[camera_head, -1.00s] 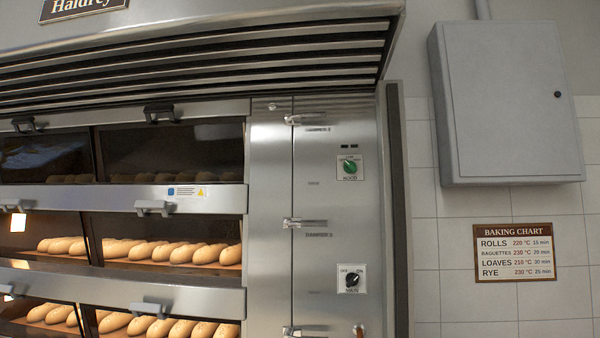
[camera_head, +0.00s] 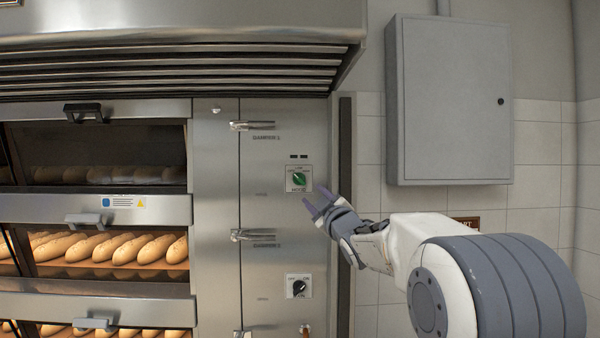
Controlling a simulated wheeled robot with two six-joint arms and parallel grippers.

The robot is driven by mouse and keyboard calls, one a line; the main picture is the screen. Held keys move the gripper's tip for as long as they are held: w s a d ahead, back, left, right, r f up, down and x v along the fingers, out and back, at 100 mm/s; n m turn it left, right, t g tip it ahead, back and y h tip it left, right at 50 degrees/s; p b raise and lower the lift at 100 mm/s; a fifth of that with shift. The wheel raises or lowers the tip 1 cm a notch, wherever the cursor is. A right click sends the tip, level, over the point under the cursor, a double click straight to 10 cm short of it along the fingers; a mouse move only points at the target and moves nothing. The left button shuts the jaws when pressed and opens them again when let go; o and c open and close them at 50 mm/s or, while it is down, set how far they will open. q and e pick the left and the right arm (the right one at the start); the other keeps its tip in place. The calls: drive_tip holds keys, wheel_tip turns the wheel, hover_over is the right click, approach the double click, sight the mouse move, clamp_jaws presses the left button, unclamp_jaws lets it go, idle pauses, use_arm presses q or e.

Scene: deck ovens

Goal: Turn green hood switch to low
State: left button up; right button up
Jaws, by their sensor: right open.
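The green hood switch (camera_head: 299,178) is a round knob on a small light plate labelled HOOD, on the steel panel right of the ovens. Its pointer looks tilted toward the upper left; the small print around it is hard to read. My right gripper (camera_head: 316,199) is in front of the panel, just right of and slightly below the switch. Its two purple-grey fingers are apart and empty, pointing toward the switch. I cannot tell whether they touch the panel. My left gripper is not in view.
A black knob (camera_head: 299,287) sits lower on the same panel. Damper levers (camera_head: 253,125) (camera_head: 253,235) stick out left of the switch. The hood (camera_head: 180,60) overhangs above. A grey wall cabinet (camera_head: 450,100) hangs at right. Ovens with bread (camera_head: 105,248) are at left.

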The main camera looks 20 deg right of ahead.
sight(301, 180)
drive_tip(key=p+x, duration=0.2)
drive_tip(key=x, duration=0.1)
drive_tip(key=p+x, duration=0.2)
drive_tip(key=x, duration=0.1)
drive_tip(key=r+p+x, duration=0.1)
drive_tip(key=p+x, duration=0.1)
drive_tip(key=x, duration=0.1)
drive_tip(key=shift+s+d+p, duration=0.1)
drive_tip(key=shift+p, duration=0.25)
drive_tip(key=shift+w+p, duration=0.4)
drive_tip(key=shift+w, duration=0.35)
drive_tip(key=shift+f, duration=0.1)
clamp_jaws()
